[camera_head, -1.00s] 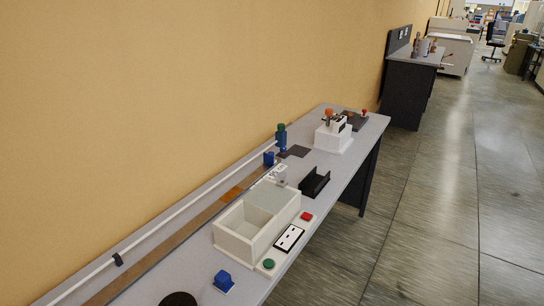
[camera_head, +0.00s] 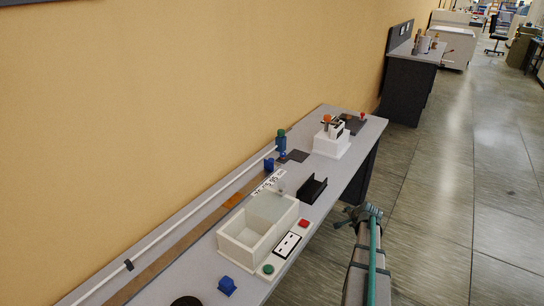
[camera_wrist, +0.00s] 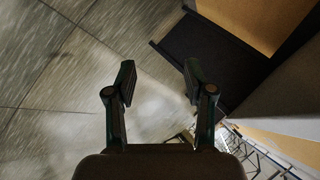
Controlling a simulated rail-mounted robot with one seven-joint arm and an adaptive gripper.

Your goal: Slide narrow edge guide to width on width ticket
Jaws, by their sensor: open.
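My gripper (camera_head: 362,212) is in the air over the aisle, right of the bench, apart from everything. In the wrist view its two dark fingers (camera_wrist: 159,80) are spread with nothing between them. A small white ticket with dark print (camera_head: 270,181) stands behind the white box; its text is too small to read surely. I cannot tell which piece is the narrow edge guide. A brown strip (camera_head: 190,240) with an orange patch runs along the bench.
The grey bench (camera_head: 365,140) holds a white open box (camera_head: 232,246), a black channel (camera_head: 313,189), red (camera_head: 303,223) and green (camera_head: 268,269) buttons, and a white device (camera_head: 331,143). A white rod (camera_head: 180,232) runs by the wall. The floor aisle (camera_head: 460,180) is free.

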